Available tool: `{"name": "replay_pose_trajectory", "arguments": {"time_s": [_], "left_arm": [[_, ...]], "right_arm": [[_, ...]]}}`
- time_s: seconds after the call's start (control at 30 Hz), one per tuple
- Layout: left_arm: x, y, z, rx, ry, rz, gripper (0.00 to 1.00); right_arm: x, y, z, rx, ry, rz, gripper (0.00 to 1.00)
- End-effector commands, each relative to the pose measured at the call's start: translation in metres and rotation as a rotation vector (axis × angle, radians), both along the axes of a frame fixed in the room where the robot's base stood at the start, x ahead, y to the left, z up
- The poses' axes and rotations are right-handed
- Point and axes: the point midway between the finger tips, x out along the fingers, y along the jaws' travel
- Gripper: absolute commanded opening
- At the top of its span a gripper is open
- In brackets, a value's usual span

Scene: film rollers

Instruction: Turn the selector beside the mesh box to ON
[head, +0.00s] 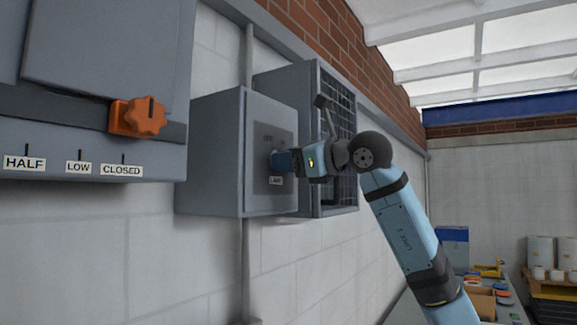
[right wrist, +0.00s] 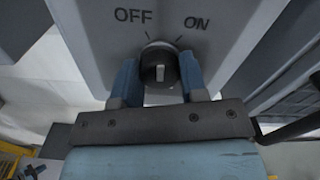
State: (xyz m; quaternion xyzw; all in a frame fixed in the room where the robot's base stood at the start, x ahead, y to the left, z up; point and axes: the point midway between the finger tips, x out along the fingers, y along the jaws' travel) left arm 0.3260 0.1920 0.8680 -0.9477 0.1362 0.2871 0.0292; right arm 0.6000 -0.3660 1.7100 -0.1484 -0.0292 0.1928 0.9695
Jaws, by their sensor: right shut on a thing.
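The selector is a dark round knob (right wrist: 159,66) on the front of a grey box (right wrist: 95,25), with OFF printed at its upper left and ON at its upper right. A pale bar shows on the knob's face; I cannot tell for sure which mark it points to. My right gripper (right wrist: 159,82) has one blue finger on each side of the knob and is shut on it. In the head view the gripper (head: 277,161) covers the knob on the grey box (head: 215,150). The mesh box (head: 341,92) stands just beyond, on the same wall. My left gripper is not in view.
Nearer on the left is a grey panel with an orange star-shaped handle (head: 146,117) and labels HALF, LOW and CLOSED. A conduit (head: 246,270) runs down below the selector box. A bench with small items (head: 485,295) and a pallet with rolls (head: 545,252) are at the lower right.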

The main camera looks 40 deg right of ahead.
Motion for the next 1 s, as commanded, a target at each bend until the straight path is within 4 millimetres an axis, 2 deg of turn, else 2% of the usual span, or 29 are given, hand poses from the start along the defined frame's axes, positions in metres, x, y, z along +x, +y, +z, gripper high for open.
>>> {"name": "replay_pose_trajectory", "arguments": {"time_s": [0.5, 1.0], "left_arm": [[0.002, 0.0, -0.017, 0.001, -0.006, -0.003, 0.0], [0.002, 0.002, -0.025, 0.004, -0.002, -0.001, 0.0]], "right_arm": [[0.0, 0.0, 0.0, 0.407, 0.166, -0.001, 0.16], [0.0, 0.0, 0.001, 0.568, 0.233, -0.001, 0.16]]}}
